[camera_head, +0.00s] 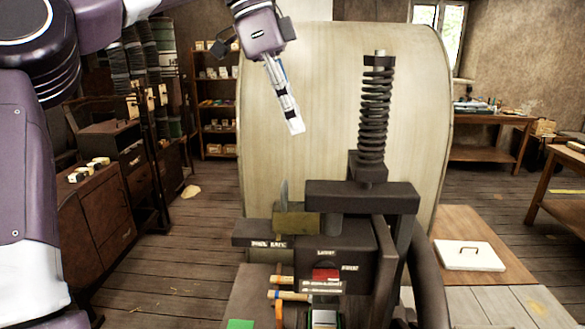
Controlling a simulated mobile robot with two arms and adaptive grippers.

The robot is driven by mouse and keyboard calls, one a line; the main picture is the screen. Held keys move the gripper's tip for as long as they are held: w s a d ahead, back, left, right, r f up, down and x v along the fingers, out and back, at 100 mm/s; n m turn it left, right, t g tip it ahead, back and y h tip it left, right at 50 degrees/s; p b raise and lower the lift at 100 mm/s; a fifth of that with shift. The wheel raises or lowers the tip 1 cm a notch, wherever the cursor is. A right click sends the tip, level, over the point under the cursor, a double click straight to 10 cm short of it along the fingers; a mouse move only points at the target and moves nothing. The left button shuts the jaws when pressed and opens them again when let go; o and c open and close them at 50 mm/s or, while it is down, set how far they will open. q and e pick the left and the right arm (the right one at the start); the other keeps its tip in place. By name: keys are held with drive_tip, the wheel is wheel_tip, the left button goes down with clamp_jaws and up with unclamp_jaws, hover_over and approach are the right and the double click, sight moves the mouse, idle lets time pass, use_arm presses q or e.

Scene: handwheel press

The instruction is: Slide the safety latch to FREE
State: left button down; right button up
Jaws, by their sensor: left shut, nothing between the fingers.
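The dark press (362,197) stands in the centre, with a black coil spring (375,110) rising above it. A brass-coloured block (297,224) with an upright grey tab (283,194) sits on the press's left side and looks like the safety latch. A dark plate (262,243) below it carries small pale lettering, too small to read surely. My left gripper (296,128) is shut and empty, pointing down in the air above the block and apart from it. My right gripper is out of view.
A red patch (326,275) and small coloured handles (288,295) are on the press's lower front. A large pale curved panel (315,80) stands behind. A white board with a handle (469,256) lies at right. Cabinets (100,210) stand at left.

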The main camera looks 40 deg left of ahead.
use_arm(q)
drive_tip(key=shift+a, duration=0.15)
drive_tip(key=p, duration=0.2)
approach(316, 186)
drive_tip(key=x, duration=0.5)
drive_tip(key=shift+w+f, duration=0.1)
drive_tip(key=shift+f, duration=0.4)
drive_tip(key=shift+s+a+f+p, duration=0.1)
drive_tip(key=shift+s+a+p, duration=0.2)
drive_tip(key=shift+a+p, duration=0.2)
drive_tip(key=shift+s+a+f+p, duration=0.15)
drive_tip(key=shift+s+a+p, duration=0.2)
drive_tip(key=shift+a, duration=0.15)
drive_tip(key=shift+s+a+f, duration=0.15)
drive_tip(key=shift+s+a, duration=0.15)
drive_tip(key=shift+a, duration=0.05)
drive_tip(key=shift+w+d, duration=0.1)
drive_tip(key=shift+w, duration=0.05)
